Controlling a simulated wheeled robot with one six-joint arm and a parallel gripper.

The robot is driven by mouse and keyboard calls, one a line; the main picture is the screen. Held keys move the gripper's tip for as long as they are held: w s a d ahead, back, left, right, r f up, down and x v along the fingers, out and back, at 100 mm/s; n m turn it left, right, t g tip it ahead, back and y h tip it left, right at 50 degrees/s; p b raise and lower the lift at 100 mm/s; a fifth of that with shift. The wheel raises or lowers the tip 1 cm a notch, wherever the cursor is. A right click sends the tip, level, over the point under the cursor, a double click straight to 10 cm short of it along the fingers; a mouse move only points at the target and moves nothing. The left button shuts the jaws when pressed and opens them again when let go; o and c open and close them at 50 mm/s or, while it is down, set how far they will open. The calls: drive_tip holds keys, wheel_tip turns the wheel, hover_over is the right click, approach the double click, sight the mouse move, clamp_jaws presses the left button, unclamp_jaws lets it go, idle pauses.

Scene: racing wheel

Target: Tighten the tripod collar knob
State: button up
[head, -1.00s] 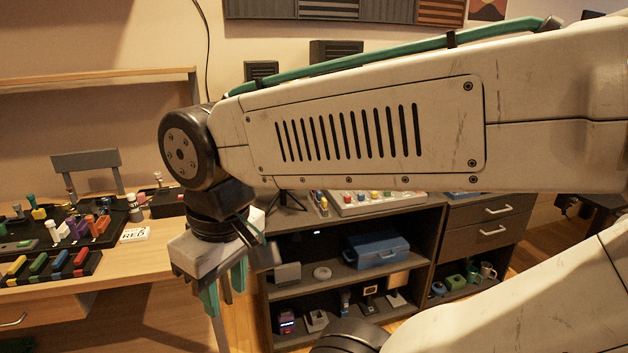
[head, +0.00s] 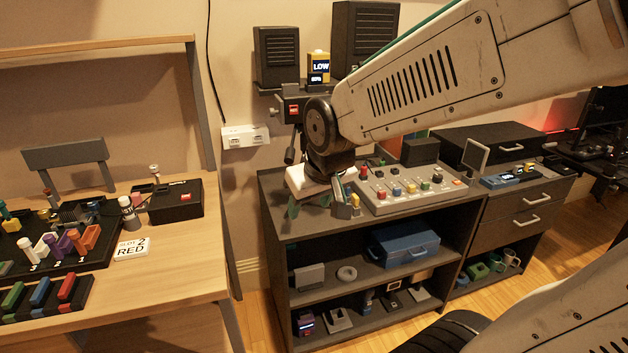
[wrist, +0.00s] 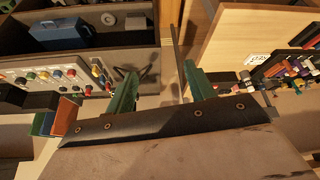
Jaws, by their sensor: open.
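My wrist covers much of the tripod's lower part, and I cannot make out the collar knob clearly. My gripper (head: 309,205) is over the left end of the cabinet top, in front of the tripod. In the wrist view its green fingers (wrist: 160,90) are apart, with thin dark legs showing between and beyond them.
A control panel with coloured knobs (head: 405,192) lies right of my gripper on the cabinet top. Small upright items (head: 346,206) stand close beside the gripper. A blue toolbox (head: 403,246) is on the shelf below. The wooden desk (head: 165,265) is at left, across a gap.

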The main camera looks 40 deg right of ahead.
drive_tip(key=w+d+f+t+h, duration=0.1)
drive_tip(key=w+d+f+t, duration=0.3)
drive_tip(key=w, duration=0.5)
drive_tip(key=w+d+f+m+t+h, duration=0.1)
drive_tip(key=w+d+f+t+h, duration=0.1)
drive_tip(key=w+d+f+t, duration=0.2)
drive_tip(key=w+d+f+m+t+h, duration=0.1)
drive_tip(key=w+d+f+t, duration=0.3)
drive_tip(key=w, duration=1.1)
drive_tip(key=shift+w+d+f, duration=0.1)
drive_tip(key=shift+d+f, duration=0.4)
drive_tip(key=shift+d, duration=0.65)
drive_tip(key=shift+d+f, duration=0.55)
drive_tip(key=shift+d, duration=0.55)
drive_tip(key=shift+w+d+f, duration=0.1)
drive_tip(key=shift+d+f, duration=0.4)
drive_tip(key=shift+d, duration=0.65)
drive_tip(key=shift+s, duration=0.1)
drive_tip(key=c, duration=1)
